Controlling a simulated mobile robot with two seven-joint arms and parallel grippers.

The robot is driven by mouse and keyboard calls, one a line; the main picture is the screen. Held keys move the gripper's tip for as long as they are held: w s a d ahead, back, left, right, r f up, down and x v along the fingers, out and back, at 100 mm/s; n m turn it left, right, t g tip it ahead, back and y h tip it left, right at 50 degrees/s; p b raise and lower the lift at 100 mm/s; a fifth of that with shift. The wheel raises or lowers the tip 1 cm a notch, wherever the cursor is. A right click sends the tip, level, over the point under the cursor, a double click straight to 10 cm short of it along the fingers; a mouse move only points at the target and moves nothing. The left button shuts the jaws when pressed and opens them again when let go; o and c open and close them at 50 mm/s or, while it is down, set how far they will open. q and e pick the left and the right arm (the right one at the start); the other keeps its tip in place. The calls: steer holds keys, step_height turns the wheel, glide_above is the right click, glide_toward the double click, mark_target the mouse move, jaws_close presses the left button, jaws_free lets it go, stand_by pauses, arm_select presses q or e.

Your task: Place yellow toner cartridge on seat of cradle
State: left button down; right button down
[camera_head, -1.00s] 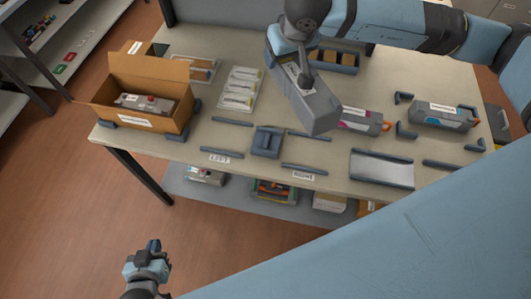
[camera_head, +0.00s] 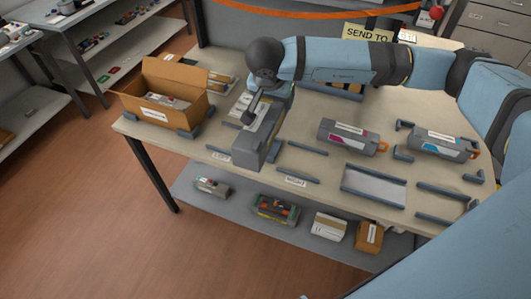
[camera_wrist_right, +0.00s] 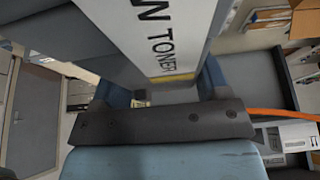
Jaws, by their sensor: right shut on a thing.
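The yellow toner cartridge (camera_head: 249,147) is a long grey box with a white label, held over the front middle of the table. In the right wrist view its label (camera_wrist_right: 165,45) reads "TONER" beside a yellow stripe. My right gripper (camera_head: 257,108) is shut on it from above. The cradle is a small blue-grey block between short bars; the cartridge hides most of it, and only a sliver (camera_head: 276,150) shows at the cartridge's right. I cannot tell whether the cartridge touches the seat. My left gripper is out of view.
An open cardboard box (camera_head: 161,99) with a cartridge inside stands at the left. A magenta-marked cartridge (camera_head: 347,137) and a cyan-marked one (camera_head: 440,143) lie to the right. A pale plate (camera_head: 374,185) lies at the front right. Low bars (camera_head: 297,175) surround the cradle area.

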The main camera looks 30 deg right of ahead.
steer(key=w+d+f+m+g+b, duration=0.2)
steer(key=d+m+g+b, duration=0.15)
steer(key=m, duration=0.55)
steer(key=w+d+f+m+g+b, duration=0.1)
steer(key=d+f+m+g+b, duration=0.2)
steer(key=m, duration=0.6)
steer(key=shift+g, duration=0.35)
steer(key=shift+w+d+f+b, duration=0.1)
steer(key=shift+d+f+b, duration=0.1)
steer(key=shift+f, duration=3.1)
steer(key=shift+w+d+f+b, duration=0.1)
steer(key=shift+d+f+b, duration=0.15)
steer(key=shift+f, duration=3.05)
steer(key=shift+d+f+b, duration=0.15)
steer(key=shift+d+f, duration=0.05)
steer(key=shift+f, duration=3.1)
steer(key=shift+f, duration=0.1)
steer(key=shift+c, duration=0.6)
jaws_free()
steer(key=shift+s, duration=0.1)
